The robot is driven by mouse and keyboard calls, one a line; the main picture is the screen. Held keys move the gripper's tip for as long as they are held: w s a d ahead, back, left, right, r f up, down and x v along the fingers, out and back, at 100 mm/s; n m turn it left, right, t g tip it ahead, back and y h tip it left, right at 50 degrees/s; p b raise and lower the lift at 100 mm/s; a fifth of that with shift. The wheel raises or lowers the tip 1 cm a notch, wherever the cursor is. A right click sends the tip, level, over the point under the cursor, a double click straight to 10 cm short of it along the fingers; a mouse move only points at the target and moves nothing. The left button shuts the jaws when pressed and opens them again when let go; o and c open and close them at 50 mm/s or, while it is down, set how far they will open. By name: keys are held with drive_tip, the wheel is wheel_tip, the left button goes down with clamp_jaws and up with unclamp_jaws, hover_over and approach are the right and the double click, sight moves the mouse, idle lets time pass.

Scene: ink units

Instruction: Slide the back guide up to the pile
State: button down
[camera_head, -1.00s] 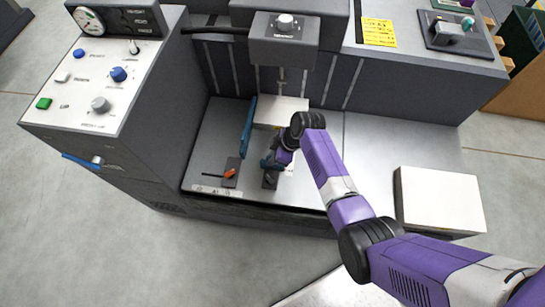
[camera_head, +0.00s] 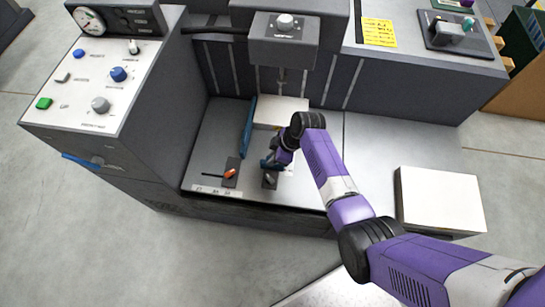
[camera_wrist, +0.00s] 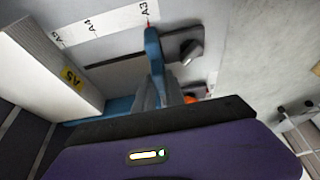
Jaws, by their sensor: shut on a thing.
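The pile (camera_head: 283,108) is a block of white sheets under the machine's head. It shows at the left of the wrist view (camera_wrist: 50,60) with a yellow A5 tag. The back guide (camera_wrist: 153,48) is a blue upright piece with a red tip near the A3 mark. My gripper (camera_wrist: 160,95) is shut on it, and bare tray shows between guide and pile. In the head view my gripper (camera_head: 275,160) is in front of the pile and hides most of the back guide. A dark lock with a grey lever (camera_wrist: 188,52) stands beside the guide.
A blue side guide (camera_head: 247,128) stands along the pile's left side. An orange lever (camera_head: 230,173) sits on the tray at front left. The A3, A4, A5 scale (camera_wrist: 100,25) and a dark slot (camera_wrist: 115,61) run towards the pile. A white-topped block (camera_head: 440,198) is at right.

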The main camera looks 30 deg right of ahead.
drive_tip(key=w+d+b, duration=0.4)
drive_tip(key=w+b, duration=0.1)
drive_tip(key=w+d+b, duration=0.2)
drive_tip(key=w+b, duration=0.1)
drive_tip(key=shift+w+f, duration=0.25)
drive_tip(key=shift+w+d+r+b, duration=0.15)
drive_tip(key=shift+w+d+b, duration=0.2)
drive_tip(key=shift+b, duration=0.1)
drive_tip(key=c, duration=1.4)
unclamp_jaws()
drive_tip(key=shift+r, duration=0.1)
drive_tip(key=p+v, duration=0.1)
drive_tip(key=v, duration=0.6)
drive_tip(key=shift+r+p, duration=0.4)
